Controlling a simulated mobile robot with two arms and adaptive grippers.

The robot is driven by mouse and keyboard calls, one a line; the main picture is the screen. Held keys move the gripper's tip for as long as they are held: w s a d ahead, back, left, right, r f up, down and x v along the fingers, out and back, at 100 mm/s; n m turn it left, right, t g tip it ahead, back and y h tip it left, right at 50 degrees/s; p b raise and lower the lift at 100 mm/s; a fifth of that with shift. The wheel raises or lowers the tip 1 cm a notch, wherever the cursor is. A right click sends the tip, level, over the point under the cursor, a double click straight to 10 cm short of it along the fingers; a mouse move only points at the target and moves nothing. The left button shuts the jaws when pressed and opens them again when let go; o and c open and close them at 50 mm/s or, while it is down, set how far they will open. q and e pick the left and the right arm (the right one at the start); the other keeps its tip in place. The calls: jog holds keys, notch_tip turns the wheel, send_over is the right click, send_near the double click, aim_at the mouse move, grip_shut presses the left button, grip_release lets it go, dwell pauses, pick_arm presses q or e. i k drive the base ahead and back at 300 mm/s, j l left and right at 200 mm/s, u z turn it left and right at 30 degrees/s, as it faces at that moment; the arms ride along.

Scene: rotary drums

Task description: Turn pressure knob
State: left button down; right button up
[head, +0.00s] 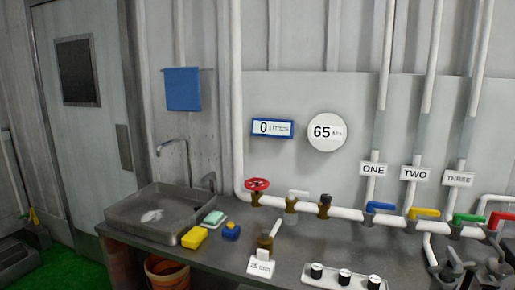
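Three black knobs (316,270), (344,276) and (374,282) sit in a row on a white panel (330,278) at the front edge of the counter. Their labels are too small to read, so I cannot tell which is the pressure knob. A round white gauge (327,132) on the wall reads 65, with a small unit beside it. A blue-framed display (272,128) to its left reads 0.
A pipe with a red handwheel (256,184) and blue (381,206), yellow (425,212) and green (468,218) valve handles runs behind the knobs. A sink (120,216) is farther left.

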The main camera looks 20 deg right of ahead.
aim_at(326, 198)
jog(key=i+j+z, duration=0.15)
jog(key=z, duration=0.7)
